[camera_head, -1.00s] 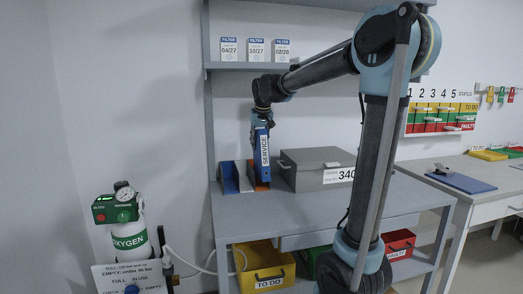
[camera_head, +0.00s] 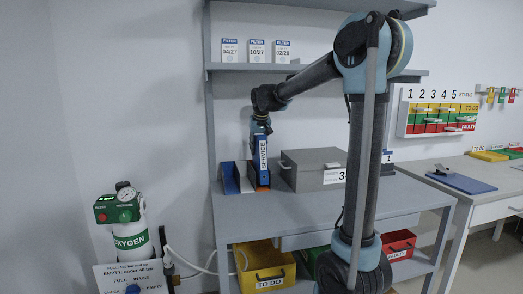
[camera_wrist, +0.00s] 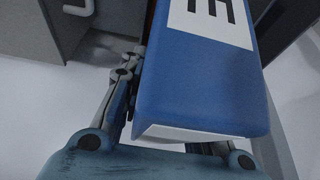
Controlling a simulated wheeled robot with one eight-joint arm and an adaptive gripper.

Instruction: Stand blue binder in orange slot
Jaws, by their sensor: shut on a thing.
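The blue binder (camera_head: 262,160) with a white SERVICE label stands upright in my gripper (camera_head: 261,130), which is shut on its top end. In the wrist view the blue binder (camera_wrist: 205,85) fills the middle, with the gripper fingers (camera_wrist: 165,110) against it. On the bench, left of the grey box, is a divider rack with a blue slot (camera_head: 228,178), a white slot and an orange slot (camera_head: 254,182). The binder's lower end is at the orange slot and covers most of it. I cannot tell whether it rests on the slot floor.
A grey lidded box (camera_head: 312,170) stands close to the right of the rack. The grey bench (camera_head: 300,207) is clear in front. A shelf with filter boxes (camera_head: 256,51) hangs above. A yellow TO DO bin (camera_head: 265,262) sits below.

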